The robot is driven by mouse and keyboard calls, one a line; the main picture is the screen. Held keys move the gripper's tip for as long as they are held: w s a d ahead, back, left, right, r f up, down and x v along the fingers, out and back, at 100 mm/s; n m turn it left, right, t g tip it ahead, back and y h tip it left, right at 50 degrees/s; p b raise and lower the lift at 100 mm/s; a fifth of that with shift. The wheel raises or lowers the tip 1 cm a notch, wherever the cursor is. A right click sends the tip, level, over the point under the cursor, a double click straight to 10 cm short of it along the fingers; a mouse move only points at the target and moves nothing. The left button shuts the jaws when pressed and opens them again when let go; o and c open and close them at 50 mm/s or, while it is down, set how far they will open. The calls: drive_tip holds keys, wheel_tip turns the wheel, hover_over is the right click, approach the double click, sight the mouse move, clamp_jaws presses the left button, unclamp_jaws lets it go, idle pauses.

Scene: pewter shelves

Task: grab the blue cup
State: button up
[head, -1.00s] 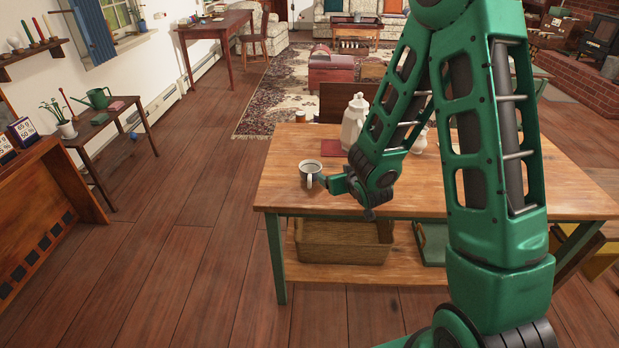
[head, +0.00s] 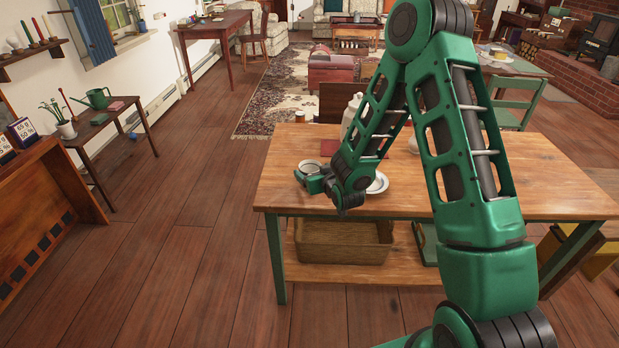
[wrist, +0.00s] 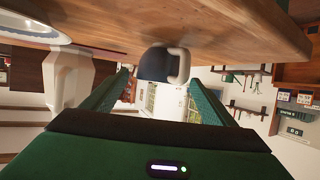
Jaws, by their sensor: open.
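The cup (head: 310,164) stands on the left part of the wooden table. In the head view its pale rim shows, and my gripper (head: 312,182) hides its lower front. In the wrist view, which is turned over, the cup's dark blue body (wrist: 153,64) and pale handle (wrist: 180,66) show ahead, roughly between the fingertips. My gripper (wrist: 160,78) is open, with one green finger on each side of the picture. The frames do not show clearly whether the fingers touch the cup.
The wooden table (head: 500,185) has free room on its right. A white jug (head: 350,112) stands behind my arm; it also shows in the wrist view (wrist: 66,80). A white plate (head: 380,184) lies close to my wrist. A basket (head: 343,245) sits on the shelf below.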

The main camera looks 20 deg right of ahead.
sight(307, 166)
drive_tip(key=shift+x, duration=1.5)
drive_tip(key=c, duration=1.2)
drive_tip(key=shift+r, duration=0.2)
